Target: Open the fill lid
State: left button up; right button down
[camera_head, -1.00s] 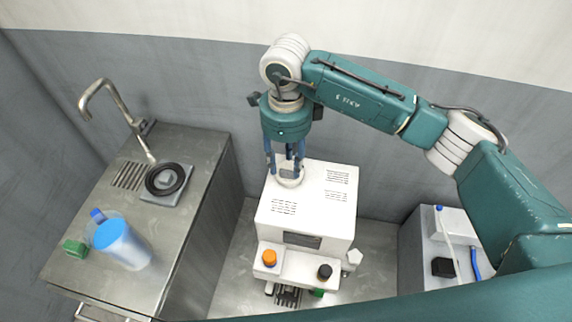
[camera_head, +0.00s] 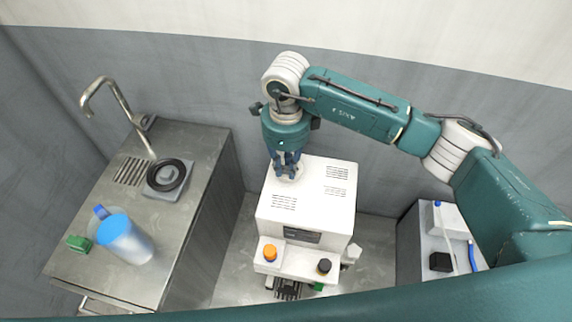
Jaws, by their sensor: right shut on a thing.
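A white box-shaped machine (camera_head: 305,213) stands in the middle, with vents and a dark display on its front. The pale round fill lid (camera_head: 289,174) is at the back left of its top and is mostly hidden by my fingers. My right gripper (camera_head: 288,170) points straight down over the lid, its fingers closed in on it. I cannot make out whether the lid has turned or lifted. My left gripper is out of view.
An orange knob (camera_head: 270,253) and a black knob (camera_head: 324,266) sit on the machine's front ledge. At left, a steel counter (camera_head: 187,219) carries a tap (camera_head: 128,108), a black ring (camera_head: 166,175) and a blue-lidded jug (camera_head: 124,240). A grey cabinet (camera_head: 412,245) stands at right.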

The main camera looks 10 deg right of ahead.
aim_at(287, 166)
jog(key=shift+w+d+r+g+y+b, duration=0.15)
jog(key=shift+w+g+b, duration=0.15)
jog(key=shift+g+b, duration=0.4)
jog(key=shift+w+d+r+g+y+b, duration=0.15)
jog(key=shift+w+g+b, duration=0.2)
jog(key=shift+b, duration=0.55)
jog(key=g+b, duration=0.1)
jog(key=b, duration=0.1)
jog(key=w+r+g+y+b, duration=0.1)
jog(key=g+b, duration=0.1)
jog(key=shift+w+d+r, duration=0.15)
jog(key=shift+w, duration=0.05)
jog(key=shift+w+r+b, duration=0.15)
jog(key=shift+r+b, duration=0.1)
jog(key=shift+b, duration=0.05)
